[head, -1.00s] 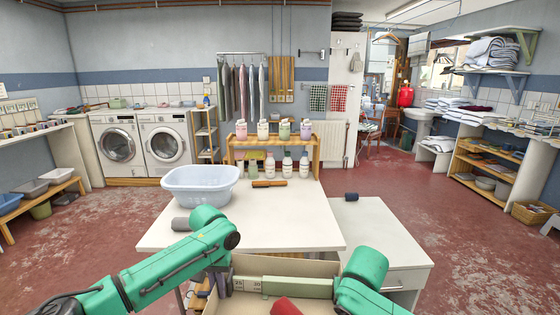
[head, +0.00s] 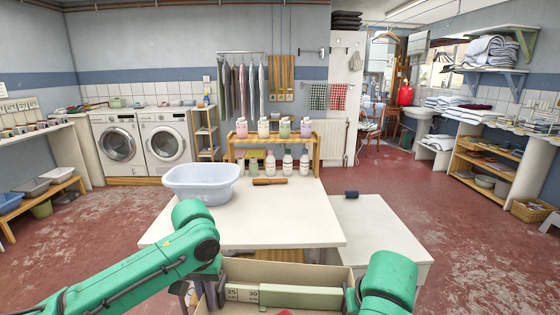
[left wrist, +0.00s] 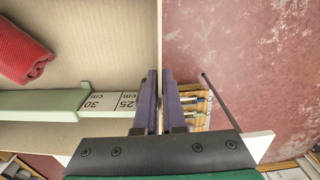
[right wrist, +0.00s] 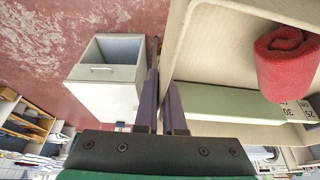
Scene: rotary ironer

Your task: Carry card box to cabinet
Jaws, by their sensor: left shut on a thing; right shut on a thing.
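The open card box (head: 290,272) is at the bottom of the head view, between my two arms and in front of the white table. A pale green ruler-marked bar (head: 300,296) and a red rolled cloth (left wrist: 22,50) lie inside it. My left gripper (left wrist: 160,78) is shut on one side wall of the box. My right gripper (right wrist: 160,88) is shut on the opposite wall. The white cabinet (head: 385,235) stands right of the table; a hollow, open-topped drawer-like part (right wrist: 108,75) with a handle shows in the right wrist view. The box's underside is hidden.
A dark cylinder (head: 352,194) lies on the cabinet top. Red floor (head: 470,240) is open to the right.

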